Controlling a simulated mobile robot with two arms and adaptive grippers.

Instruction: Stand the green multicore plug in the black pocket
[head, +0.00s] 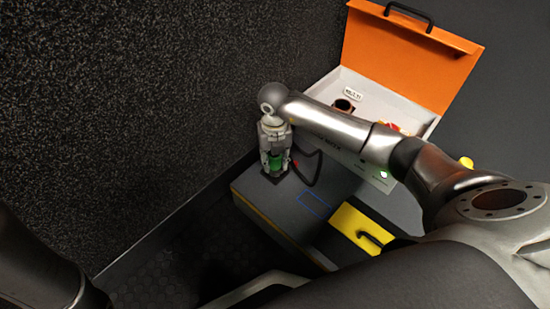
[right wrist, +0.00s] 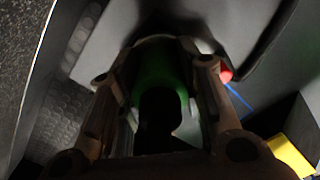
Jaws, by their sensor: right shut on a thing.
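My right gripper (head: 275,162) points down near the far left corner of the dark grey worktop (head: 265,197). It is shut on the green multicore plug (head: 276,164), whose green body shows between the fingers. In the right wrist view the green plug (right wrist: 160,68) sits between both fingers, with a dark shape in front of it. A small dark area lies right under the fingers in the head view; I cannot tell whether it is the black pocket, or whether the plug is inside it. My left gripper is out of view.
An open white case (head: 390,102) with an orange lid (head: 405,50) stands behind the worktop. A black cable (head: 317,172) loops right of the gripper. A blue outlined rectangle (head: 314,206) and a yellow block (head: 350,225) with a black handle are nearer. A dark wall rises at left.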

